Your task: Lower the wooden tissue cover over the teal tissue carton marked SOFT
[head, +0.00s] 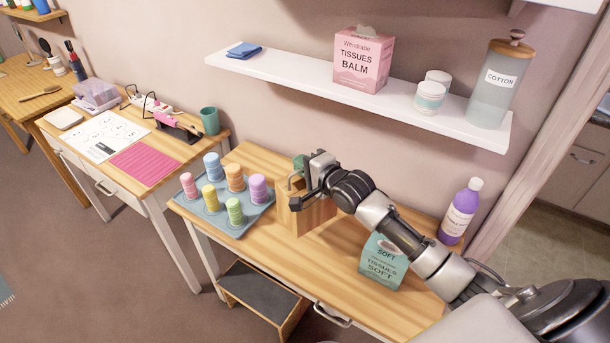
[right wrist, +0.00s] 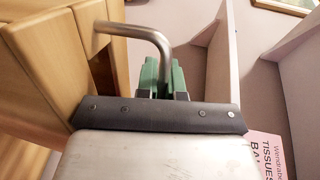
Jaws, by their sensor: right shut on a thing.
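The wooden tissue cover (head: 291,217) is a light wood box with a metal handle, near the middle of the table in the head view. My right gripper (head: 298,178) is at its top, shut on the handle. The right wrist view shows the bent metal handle (right wrist: 140,32) running in between the green finger pads (right wrist: 164,80), with the cover's wood (right wrist: 40,50) at left. I cannot tell whether the cover touches the table. The teal tissue carton marked SOFT (head: 382,268) stands upright to the right, partly behind my right arm. My left gripper is out of view.
A blue-grey tray (head: 240,229) of several colored spools is left of the cover. A purple bottle (head: 459,212) stands at the table's right back. A wall shelf (head: 300,78) above holds a pink tissue box (head: 363,62) and jars. Bare tabletop (head: 325,255) lies between cover and carton.

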